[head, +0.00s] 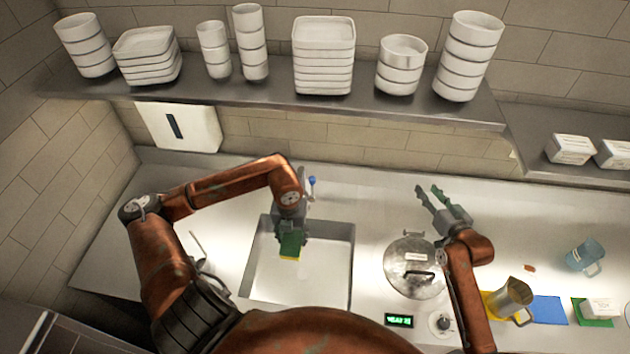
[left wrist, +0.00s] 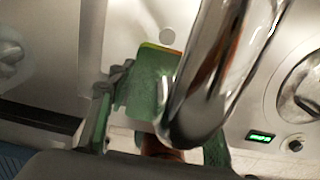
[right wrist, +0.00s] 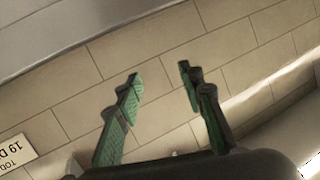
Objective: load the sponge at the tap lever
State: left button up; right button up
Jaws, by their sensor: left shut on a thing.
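The sponge (head: 291,246), green with a yellow edge, is held by my left gripper (head: 291,232) over the sink basin (head: 345,235). In the left wrist view the sponge (left wrist: 150,85) sits between the green-padded fingers, beside the chrome tap spout (left wrist: 215,75), which hides part of it. I cannot tell whether sponge and spout touch. The tap's blue-tipped lever (head: 312,181) shows just behind my left wrist; most of the tap is hidden by the arm. My right gripper (head: 431,196) is open and empty above the counter, right of the sink; its spread fingers (right wrist: 160,95) face the tiled wall.
A lidded steel pot (head: 408,268) stands right of the sink, with a green display (head: 399,321) and a knob (head: 441,323) in front. A steel jug (head: 511,298), blue mug (head: 585,257) and blue mat (head: 549,310) lie further right. A shelf (head: 270,95) of stacked dishes overhangs the back.

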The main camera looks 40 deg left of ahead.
jog(key=s+a+r+n+g+y, duration=0.1)
jog(key=s+a+n, duration=0.1)
jog(key=s+a, duration=0.3)
jog(key=s+a+n+g, duration=0.1)
jog(key=s+a+g, duration=0.15)
jog(key=a, duration=0.45)
jog(key=n+g, duration=0.3)
jog(key=n, duration=0.1)
send_near(314, 180)
jog(key=shift+y, duration=0.4)
jog(key=x, duration=0.9)
jog(key=shift+w+a+f, duration=0.1)
jog(key=shift+a+f, duration=0.05)
jog(key=shift+f, duration=0.35)
grip_shut()
